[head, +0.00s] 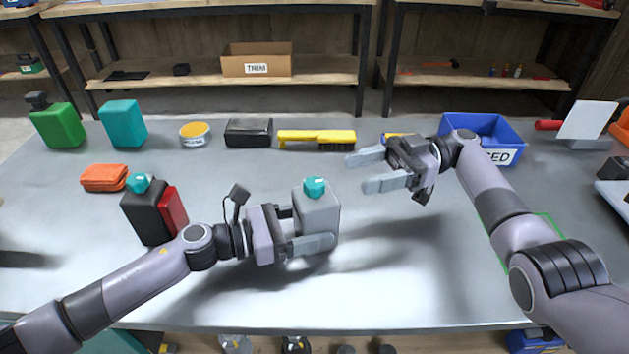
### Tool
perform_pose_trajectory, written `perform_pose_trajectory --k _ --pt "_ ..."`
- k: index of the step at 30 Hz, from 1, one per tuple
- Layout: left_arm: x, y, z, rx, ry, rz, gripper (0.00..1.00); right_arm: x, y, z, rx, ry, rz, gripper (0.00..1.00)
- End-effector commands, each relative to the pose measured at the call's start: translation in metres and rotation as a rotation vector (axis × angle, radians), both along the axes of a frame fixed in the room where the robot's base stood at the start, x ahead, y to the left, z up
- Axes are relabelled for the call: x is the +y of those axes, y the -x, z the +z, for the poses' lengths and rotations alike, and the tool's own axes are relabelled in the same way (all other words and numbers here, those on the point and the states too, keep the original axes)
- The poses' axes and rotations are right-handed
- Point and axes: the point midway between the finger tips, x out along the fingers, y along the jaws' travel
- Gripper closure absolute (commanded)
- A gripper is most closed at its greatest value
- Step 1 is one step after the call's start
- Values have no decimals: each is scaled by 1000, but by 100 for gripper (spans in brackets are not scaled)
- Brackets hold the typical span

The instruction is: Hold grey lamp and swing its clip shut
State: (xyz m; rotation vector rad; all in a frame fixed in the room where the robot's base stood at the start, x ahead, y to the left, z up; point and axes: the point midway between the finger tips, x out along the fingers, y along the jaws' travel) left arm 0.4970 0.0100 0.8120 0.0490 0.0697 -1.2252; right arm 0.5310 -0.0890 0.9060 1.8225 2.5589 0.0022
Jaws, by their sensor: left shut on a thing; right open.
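The grey lamp (323,213) is a boxy grey body with a teal knob (315,187) on top, upright near the middle of the table. My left gripper (314,226) is shut on its lower part from the left, one finger across the near side. No clip can be made out on the lamp from here. I cannot tell whether the lamp touches the table. My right gripper (369,172) is open and empty, to the right of the lamp and apart from it, its fingers pointing left.
A black and red box (148,217) with a teal knob stands left, close to my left arm. A yellow brush (316,138), a dark box (248,132) and a yellow-lidded tin (194,133) line the back. A blue bin (504,132) stands back right. The front middle is clear.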

Motion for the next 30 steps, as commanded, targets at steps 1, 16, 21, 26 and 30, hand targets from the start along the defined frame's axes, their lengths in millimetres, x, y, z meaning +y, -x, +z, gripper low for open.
perform_pose_trajectory --k 1,16,21,26,30 --pt "0 0 0 0 0 1 56 8 3 -1 0 1 4 41" --pt "0 0 0 0 0 0 56 81 28 0 2 1 2 41" --pt "0 0 0 0 0 0 56 90 31 0 1 1 0 41" --pt "0 0 0 0 0 0 57 91 31 0 2 2 0 41" --pt "0 0 0 0 0 0 57 91 31 0 2 2 0 50"
